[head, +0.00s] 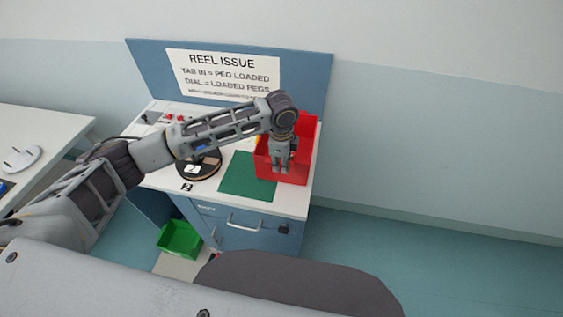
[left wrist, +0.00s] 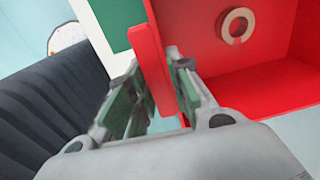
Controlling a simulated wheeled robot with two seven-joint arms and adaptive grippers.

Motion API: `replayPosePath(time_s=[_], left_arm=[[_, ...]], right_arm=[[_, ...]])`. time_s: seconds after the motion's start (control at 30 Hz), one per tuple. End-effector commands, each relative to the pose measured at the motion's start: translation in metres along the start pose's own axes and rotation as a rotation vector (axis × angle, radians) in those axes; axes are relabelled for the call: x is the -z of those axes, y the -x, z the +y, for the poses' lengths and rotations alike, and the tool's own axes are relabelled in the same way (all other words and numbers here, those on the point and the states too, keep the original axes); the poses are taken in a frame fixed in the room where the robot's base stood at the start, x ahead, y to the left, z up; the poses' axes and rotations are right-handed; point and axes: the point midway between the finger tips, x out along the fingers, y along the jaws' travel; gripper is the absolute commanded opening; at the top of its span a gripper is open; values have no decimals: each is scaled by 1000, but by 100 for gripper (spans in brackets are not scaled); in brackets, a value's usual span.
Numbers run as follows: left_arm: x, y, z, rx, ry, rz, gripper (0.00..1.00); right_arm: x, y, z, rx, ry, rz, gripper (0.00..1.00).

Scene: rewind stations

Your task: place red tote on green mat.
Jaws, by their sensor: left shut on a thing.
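The red tote (head: 307,140) is at the right end of the station counter, beside the green mat (head: 243,181), and covers the mat's right edge in the head view. I cannot tell whether it rests on the counter or is slightly raised. My left gripper (head: 281,168) reaches over the tote from the left and is shut on its near wall. In the left wrist view the fingers (left wrist: 158,95) straddle the red wall (left wrist: 147,55), and a pale ring (left wrist: 236,25) lies inside the tote. The green mat (left wrist: 118,18) shows just outside it. My right gripper is not in view.
A dark reel (head: 199,166) sits on the counter left of the mat. A blue back panel with a sign (head: 222,75) stands behind. A green bin (head: 180,239) is below the counter. Another white table (head: 38,130) is at the left. Open floor lies to the right.

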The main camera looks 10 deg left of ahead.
Motion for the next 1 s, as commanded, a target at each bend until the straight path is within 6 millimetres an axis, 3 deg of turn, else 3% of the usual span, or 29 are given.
replayPosePath(time_s=[0.03,0.07,0.2,0.67,1.0], left_arm=[[0,1,-1,3,0,1,0],[0,0,0,0,0,0,23],[0,0,0,0,0,0,41],[0,4,0,1,0,0,42],[0,35,0,2,0,1,42]], right_arm=[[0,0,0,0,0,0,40],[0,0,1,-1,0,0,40],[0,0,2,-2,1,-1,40],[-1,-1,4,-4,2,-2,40],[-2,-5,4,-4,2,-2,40]])
